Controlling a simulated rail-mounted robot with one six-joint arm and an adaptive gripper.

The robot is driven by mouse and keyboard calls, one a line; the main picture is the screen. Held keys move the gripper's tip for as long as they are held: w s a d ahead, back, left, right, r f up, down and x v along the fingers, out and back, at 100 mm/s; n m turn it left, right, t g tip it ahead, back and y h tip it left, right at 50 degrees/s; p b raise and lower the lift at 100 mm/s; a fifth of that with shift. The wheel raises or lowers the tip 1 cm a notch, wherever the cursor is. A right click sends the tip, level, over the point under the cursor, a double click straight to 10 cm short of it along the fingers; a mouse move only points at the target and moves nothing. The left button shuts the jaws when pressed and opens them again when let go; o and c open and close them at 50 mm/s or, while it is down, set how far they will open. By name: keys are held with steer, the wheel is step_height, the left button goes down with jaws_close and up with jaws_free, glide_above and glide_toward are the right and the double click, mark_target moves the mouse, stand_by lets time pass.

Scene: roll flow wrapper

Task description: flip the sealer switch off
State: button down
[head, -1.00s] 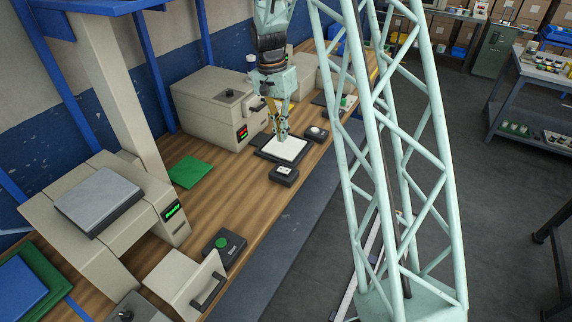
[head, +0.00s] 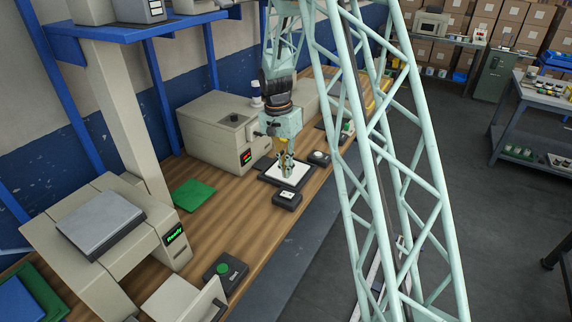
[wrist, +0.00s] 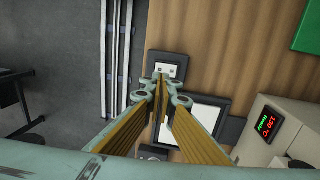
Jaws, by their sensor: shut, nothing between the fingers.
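A small black box with a white switch plate (head: 287,196) sits on the bench, just in front of a black-framed white pad (head: 298,170). In the wrist view the switch box (wrist: 169,66) lies just beyond the fingertips, its white plate showing two dark marks. My gripper (head: 287,164) points down over the white pad, behind the switch box. In the wrist view my gripper (wrist: 161,85) has its fingers together with nothing between them. I cannot tell how high the tips are, or which way the switch is set.
A cream machine (head: 220,130) with a lit red and green display stands behind the pad. A green sheet (head: 193,195) and a green-button box (head: 225,270) lie left. Bare bench lies between.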

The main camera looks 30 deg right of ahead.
mark_target(288, 194)
steer(key=shift+s+d+f, duration=0.1)
steer(key=shift+s+f, duration=0.05)
steer(key=shift+f, duration=1.3)
steer(key=shift+s+d+f, duration=0.1)
steer(key=shift+s+f, duration=0.1)
steer(key=shift+f, duration=1.3)
steer(key=shift+s+d+f, duration=0.1)
steer(key=shift+s+f, duration=0.05)
steer(key=shift+f, duration=1.3)
steer(key=shift+f, duration=0.1)
steer(key=shift+s+f+b, duration=0.15)
steer(key=shift+f+b, duration=0.2)
steer(key=shift+b, duration=0.35)
steer(key=shift+r, duration=0.1)
steer(key=shift+w+a+r, duration=0.1)
steer(key=shift+w, duration=0.2)
steer(key=shift+w+a, duration=0.2)
steer(key=shift+w, duration=0.1)
steer(key=shift+w+r, duration=0.1)
steer(key=shift+r, duration=0.1)
